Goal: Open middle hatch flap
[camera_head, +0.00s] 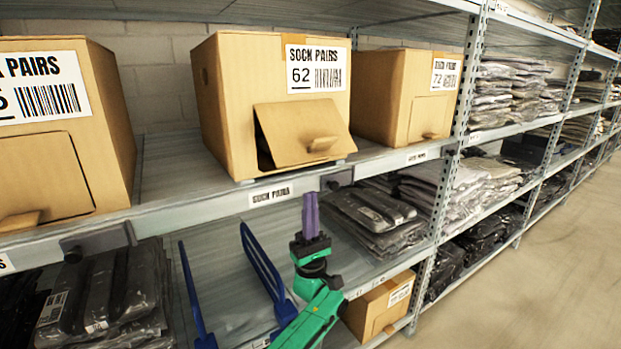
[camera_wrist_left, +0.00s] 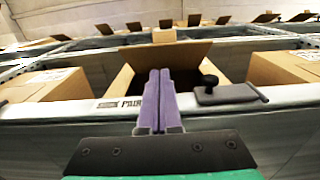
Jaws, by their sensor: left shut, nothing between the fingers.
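The middle cardboard box (camera_head: 235,100), labelled "SOCK PAIRS 62", stands on the upper shelf. Its hatch flap (camera_head: 302,130) is swung partly outward, with a dark gap along its left and lower edge and a small tab (camera_head: 323,144) on its face. My left gripper (camera_head: 311,214) is shut and empty, its purple fingers pointing up. In the head view it appears below and in front of the shelf edge, apart from the flap. In the left wrist view the shut fingers (camera_wrist_left: 158,95) overlap the box's dark opening, and the raised flap (camera_wrist_left: 190,52) shows behind them. My right gripper is not in view.
Closed sock boxes stand to the left (camera_head: 112,120) and right (camera_head: 385,95). The metal shelf edge (camera_head: 215,208) with its label runs below the boxes. Blue brackets (camera_head: 262,262) stand on the lower shelf near my arm. Bagged dark garments (camera_head: 368,220) lie to the right below.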

